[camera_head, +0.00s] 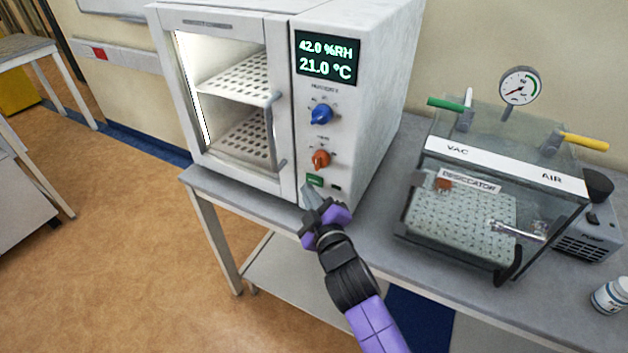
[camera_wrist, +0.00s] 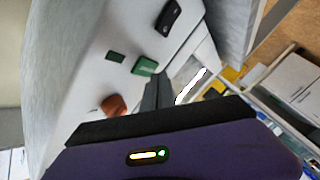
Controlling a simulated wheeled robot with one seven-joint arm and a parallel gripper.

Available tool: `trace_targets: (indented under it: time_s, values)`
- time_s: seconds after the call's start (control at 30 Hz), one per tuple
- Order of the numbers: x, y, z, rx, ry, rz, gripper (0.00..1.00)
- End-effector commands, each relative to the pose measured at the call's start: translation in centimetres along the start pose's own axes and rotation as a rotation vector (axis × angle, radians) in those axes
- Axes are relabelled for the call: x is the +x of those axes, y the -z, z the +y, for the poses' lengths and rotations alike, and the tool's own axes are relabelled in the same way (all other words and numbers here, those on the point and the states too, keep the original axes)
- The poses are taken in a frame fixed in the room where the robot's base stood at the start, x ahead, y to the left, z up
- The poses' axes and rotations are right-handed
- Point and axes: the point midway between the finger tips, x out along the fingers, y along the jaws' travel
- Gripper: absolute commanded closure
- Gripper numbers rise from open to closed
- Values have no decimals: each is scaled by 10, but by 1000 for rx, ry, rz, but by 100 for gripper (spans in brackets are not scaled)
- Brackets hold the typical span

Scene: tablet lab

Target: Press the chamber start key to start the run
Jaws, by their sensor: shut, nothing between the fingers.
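The white chamber (camera_head: 372,110) stands on the grey bench, its display (camera_head: 328,59) reading 42.0 %RH and 21.0 °C. The green key (camera_head: 314,180) is low on its front panel, under the orange knob (camera_head: 320,159). My gripper (camera_head: 307,190) is shut and empty, its fingertips just below the key in the head view. In the wrist view the key (camera_wrist: 145,66) shows just beyond my fingertips (camera_wrist: 157,78). I cannot tell whether they touch. A small dark indicator (camera_head: 336,189) sits right of the key; its panel also carries a blue knob (camera_head: 321,114).
A clear desiccator box (camera_head: 465,215) with a gauge (camera_head: 519,86) and green and yellow valve handles stands right of the chamber. A white bottle (camera_head: 611,296) is at the far right. The chamber door (camera_head: 230,174) is left of the panel. Open floor lies to the left.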

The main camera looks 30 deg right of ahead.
Motion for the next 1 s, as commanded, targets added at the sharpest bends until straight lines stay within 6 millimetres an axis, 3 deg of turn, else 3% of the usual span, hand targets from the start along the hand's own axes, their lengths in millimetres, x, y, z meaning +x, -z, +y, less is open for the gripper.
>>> trace_targets:
  time_s: [1.0]
  values:
    - [8,-5,7,0,0,0,100]
